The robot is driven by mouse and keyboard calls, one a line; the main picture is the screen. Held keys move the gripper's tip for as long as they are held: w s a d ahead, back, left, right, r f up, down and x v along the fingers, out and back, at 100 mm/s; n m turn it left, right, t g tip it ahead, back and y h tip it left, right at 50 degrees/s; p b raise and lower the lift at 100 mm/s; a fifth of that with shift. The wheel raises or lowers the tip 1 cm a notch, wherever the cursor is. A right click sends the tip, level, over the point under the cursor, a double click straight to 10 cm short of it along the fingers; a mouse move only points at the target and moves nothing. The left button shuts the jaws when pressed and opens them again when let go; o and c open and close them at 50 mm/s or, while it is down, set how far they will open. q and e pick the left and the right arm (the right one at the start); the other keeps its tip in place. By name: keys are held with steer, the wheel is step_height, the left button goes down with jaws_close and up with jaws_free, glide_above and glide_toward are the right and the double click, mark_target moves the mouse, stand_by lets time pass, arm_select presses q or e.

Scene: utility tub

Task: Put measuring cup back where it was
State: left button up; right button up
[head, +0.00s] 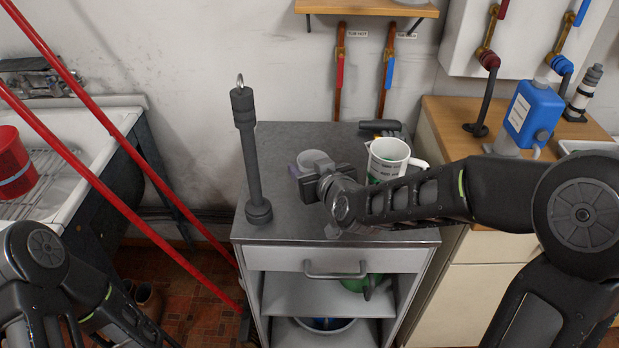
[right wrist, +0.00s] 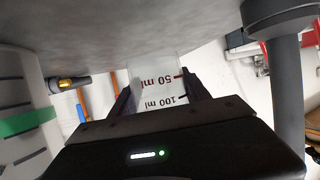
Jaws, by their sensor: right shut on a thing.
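The small clear measuring cup (right wrist: 157,82), with red 50 ml and 100 ml marks, is between the fingers of my right gripper (right wrist: 158,98), which is shut on it. In the head view the cup (head: 315,160) shows beyond my right gripper (head: 308,178), over the grey cabinet top (head: 285,140). The cup looks upright and close to the top. I cannot tell whether its base touches. The gripper partly hides it. My left arm shows at the lower left of the head view, but its gripper is out of view.
A dark upright post (head: 251,160) stands left of the cup. A white jug with green marks (head: 388,158) stands close on the right. A dark tool (head: 380,126) lies behind it.

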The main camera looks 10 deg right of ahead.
steer(key=shift+f, duration=1.5)
steer(key=shift+f+b, duration=0.2)
steer(key=shift+b, duration=0.2)
steer(key=o, duration=1.5)
steer(key=shift+r, duration=0.1)
